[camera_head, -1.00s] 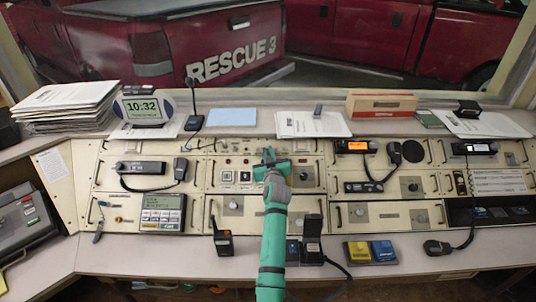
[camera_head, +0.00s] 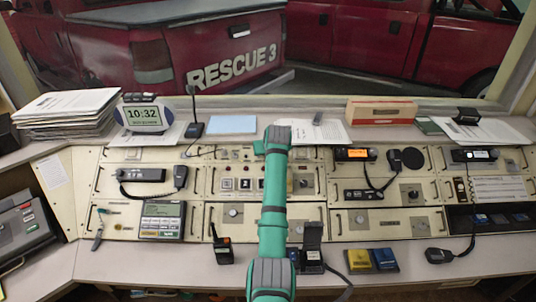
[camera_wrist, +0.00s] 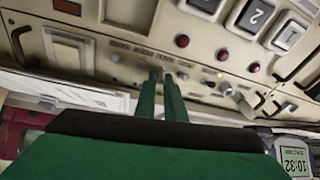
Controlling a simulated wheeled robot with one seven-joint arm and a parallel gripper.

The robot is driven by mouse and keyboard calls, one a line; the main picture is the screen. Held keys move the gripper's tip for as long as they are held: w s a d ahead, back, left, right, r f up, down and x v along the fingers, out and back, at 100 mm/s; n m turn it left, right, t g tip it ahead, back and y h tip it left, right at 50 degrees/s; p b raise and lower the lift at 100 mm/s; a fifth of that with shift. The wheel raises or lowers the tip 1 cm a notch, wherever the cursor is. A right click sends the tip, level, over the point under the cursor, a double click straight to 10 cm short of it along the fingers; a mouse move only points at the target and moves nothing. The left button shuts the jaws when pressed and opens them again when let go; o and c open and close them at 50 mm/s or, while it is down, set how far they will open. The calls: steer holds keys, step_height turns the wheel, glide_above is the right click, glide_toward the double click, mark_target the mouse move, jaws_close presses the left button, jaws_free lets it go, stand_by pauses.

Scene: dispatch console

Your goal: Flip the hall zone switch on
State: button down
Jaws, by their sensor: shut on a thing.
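The switch panel shows in the wrist view (camera_wrist: 130,20), with a row of small toggle switches under tiny labels I cannot read. My gripper (camera_wrist: 162,82) reaches this row. Its two green fingers are close together, shut on a small toggle switch (camera_wrist: 167,74) whose body is mostly hidden between the tips. I cannot tell by label whether it is the hall zone one, nor its position. Other small switches (camera_wrist: 184,76) stand on either side. In the head view my arm covers most of the gripper and this part of the console.
Red round lights (camera_wrist: 182,41) and numbered square buttons (camera_wrist: 252,15) are close by on the panel. A clock (camera_head: 142,115), a desk microphone (camera_head: 194,128) and papers (camera_head: 305,131) stand on the shelf behind. Radios and handsets (camera_head: 180,177) flank the panel.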

steer(key=shift+w+r, duration=0.15)
steer(key=shift+r, duration=0.05)
stand_by(0.5)
steer(key=c, duration=2.2)
jaws_free()
steer(key=shift+f, duration=0.1)
steer(key=shift+o, duration=0.2)
steer(key=v, duration=1)
steer(key=shift+r, duration=0.45)
